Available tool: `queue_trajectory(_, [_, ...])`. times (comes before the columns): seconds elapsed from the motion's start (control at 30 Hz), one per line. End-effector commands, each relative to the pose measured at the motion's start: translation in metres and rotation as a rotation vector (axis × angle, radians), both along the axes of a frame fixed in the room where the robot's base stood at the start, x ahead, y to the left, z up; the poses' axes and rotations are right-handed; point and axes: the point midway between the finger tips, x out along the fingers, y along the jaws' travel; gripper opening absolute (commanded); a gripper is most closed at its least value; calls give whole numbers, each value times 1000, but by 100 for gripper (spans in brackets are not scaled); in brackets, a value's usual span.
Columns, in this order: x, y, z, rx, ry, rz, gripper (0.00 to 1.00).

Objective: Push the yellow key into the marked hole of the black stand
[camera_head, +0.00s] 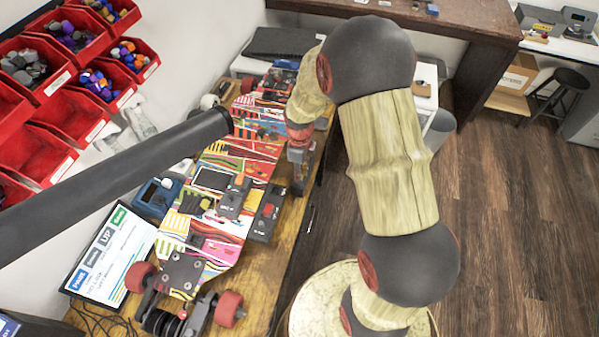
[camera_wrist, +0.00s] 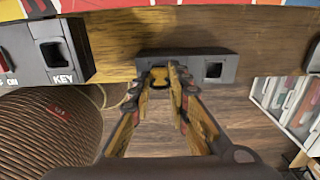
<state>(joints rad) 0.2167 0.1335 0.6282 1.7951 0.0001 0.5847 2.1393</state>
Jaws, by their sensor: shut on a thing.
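My gripper (camera_wrist: 163,78) points at a black stand (camera_wrist: 190,61) on the bench's edge in the wrist view. Its fingers are shut on the yellow key (camera_wrist: 159,70), of which only a small part shows between the fingertips. The fingertips are at the stand's left part; I cannot tell whether the key sits in it. A square hole (camera_wrist: 213,69) is open in the stand's right part. To the left, a black box (camera_wrist: 81,45) has a square hole labelled KEY. In the head view my gripper (camera_head: 301,150) is mostly hidden beside the skateboard.
A colourful skateboard (camera_head: 225,160) with devices on it fills the wooden bench (camera_head: 290,215). Red bins (camera_head: 60,110) hang at the left. A ribbed brown round thing (camera_wrist: 45,130) is at the wrist view's lower left. Open floor lies right of the bench.

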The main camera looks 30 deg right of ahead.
Motion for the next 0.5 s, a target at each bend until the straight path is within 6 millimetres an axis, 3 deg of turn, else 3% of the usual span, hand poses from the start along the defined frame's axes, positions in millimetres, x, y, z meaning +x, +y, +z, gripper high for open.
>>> queue_trajectory(0.5, [0, 0, -6, 0, 0, 0, 0])
